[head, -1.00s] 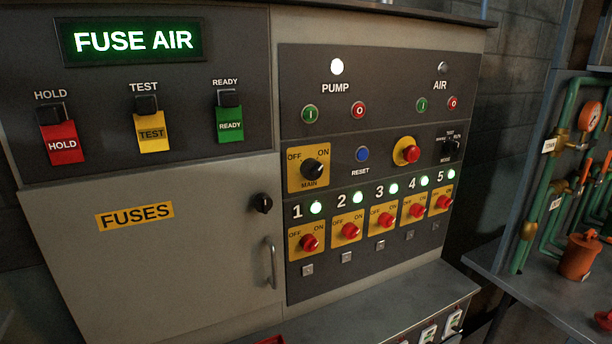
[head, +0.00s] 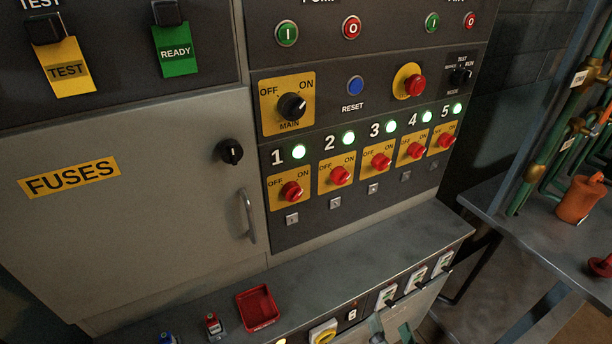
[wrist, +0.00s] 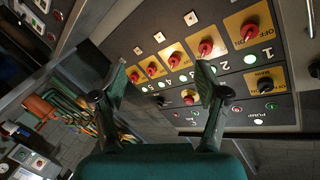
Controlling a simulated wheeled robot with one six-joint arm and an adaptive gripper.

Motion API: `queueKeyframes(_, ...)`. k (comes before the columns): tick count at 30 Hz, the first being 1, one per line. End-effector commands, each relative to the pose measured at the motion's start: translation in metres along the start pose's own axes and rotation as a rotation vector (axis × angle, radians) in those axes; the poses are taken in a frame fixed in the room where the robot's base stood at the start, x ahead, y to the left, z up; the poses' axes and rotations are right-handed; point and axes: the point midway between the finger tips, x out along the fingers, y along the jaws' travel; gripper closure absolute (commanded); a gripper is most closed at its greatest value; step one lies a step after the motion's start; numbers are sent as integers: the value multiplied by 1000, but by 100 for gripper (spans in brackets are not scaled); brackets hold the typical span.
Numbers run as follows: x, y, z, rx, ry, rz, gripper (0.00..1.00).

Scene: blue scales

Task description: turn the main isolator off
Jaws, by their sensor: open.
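The main isolator (head: 291,106) is a black rotary knob on a yellow plate marked OFF, ON and MAIN, in the upper middle of the head view. Its pale mark points up and right, toward ON. It also shows at the right of the wrist view (wrist: 265,86), where the panel appears upside down. My gripper (wrist: 161,80) is open and empty in the wrist view, its two fingers wide apart in front of the panel. The isolator lies to the right of both fingers in that view, apart from them.
Several red knobs (head: 340,175) with lit green lamps sit below the isolator. A blue reset button (head: 355,86) and a red button on yellow (head: 414,86) are to its right. The fuse door handle (head: 247,216) sticks out. A red tray (head: 257,307) rests on the ledge below.

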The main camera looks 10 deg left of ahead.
Motion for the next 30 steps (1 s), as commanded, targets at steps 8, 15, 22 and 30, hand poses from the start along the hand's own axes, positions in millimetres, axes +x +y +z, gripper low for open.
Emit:
queueKeyframes(8, 62, -66, -55, 131, -20, -112, 26)
queueKeyframes(15, 96, -131, -105, 225, -60, -204, 26)
queueKeyframes(22, 110, -199, -157, 293, -108, -289, 26)
queueKeyframes(30, 107, -262, -205, 339, -160, -358, 26)
